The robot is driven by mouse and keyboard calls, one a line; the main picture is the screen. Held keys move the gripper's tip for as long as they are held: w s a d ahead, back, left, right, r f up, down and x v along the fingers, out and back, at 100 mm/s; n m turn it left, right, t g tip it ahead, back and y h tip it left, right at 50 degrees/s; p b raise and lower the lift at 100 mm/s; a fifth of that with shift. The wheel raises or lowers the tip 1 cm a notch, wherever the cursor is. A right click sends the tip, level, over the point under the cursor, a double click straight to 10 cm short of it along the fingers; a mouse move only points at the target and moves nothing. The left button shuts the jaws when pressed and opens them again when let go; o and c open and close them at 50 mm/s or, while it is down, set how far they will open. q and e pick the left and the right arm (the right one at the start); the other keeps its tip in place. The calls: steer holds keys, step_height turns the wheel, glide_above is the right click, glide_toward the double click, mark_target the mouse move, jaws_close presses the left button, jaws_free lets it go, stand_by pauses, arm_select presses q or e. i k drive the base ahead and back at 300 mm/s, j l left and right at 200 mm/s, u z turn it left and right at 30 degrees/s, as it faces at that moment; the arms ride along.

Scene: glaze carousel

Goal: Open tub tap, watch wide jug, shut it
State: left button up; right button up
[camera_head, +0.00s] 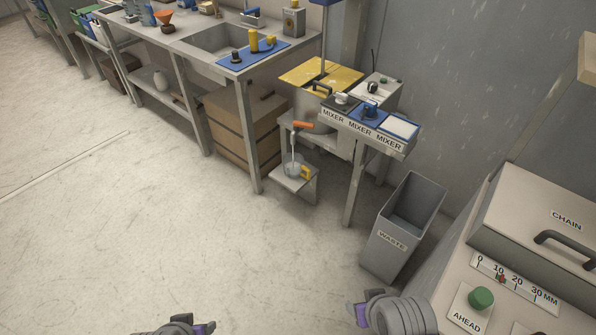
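The tub tap has an orange lever (302,125) on the grey tub under the yellow top (335,78). A thin pale vertical line runs from the tap down to a jug; I cannot tell for sure whether it is running liquid or a pipe. The clear wide jug (293,168) with a yellow handle stands upright on a small low shelf (296,183) under the tap. Its fill level is too small to read. My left gripper (190,328) and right gripper (360,314) show purple tips at the bottom edge, far from the tap and jug, their openings unclear.
A grey waste bin (385,250) stands right of the jug shelf. A sink bench (222,45) is at the back left. The chain machine (535,215) fills the right. Open floor lies in front.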

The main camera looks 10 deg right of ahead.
mark_target(297, 124)
steer(key=i+j, duration=0.45)
steer(key=j, duration=0.15)
steer(key=i+j+u, duration=0.1)
steer(key=i+j, duration=0.35)
steer(key=j, duration=0.1)
